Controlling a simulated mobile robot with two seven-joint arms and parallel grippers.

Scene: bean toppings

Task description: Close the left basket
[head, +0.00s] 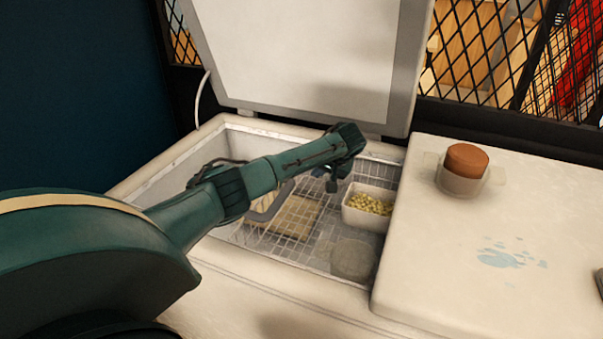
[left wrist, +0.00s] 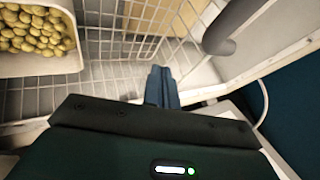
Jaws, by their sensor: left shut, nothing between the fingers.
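The left chest compartment (head: 160,176) is open, and its white lid (head: 310,50) with a grey rim stands raised at the back. Inside is a wire basket (head: 300,240), which also shows in the left wrist view (left wrist: 110,60). My left gripper (head: 333,182) is over the open compartment, in front of the raised lid and apart from the basket's contents. Its fingers point down and are shut and empty; they also show in the left wrist view (left wrist: 162,88). My right gripper is not in view.
A white container of beans (head: 368,208) sits in the basket, by a pale round item (head: 352,260). A grey curved handle (head: 270,203) is left of it. The closed right lid (head: 480,250) carries a cup with a brown top (head: 467,162). Black mesh (head: 490,60) stands behind.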

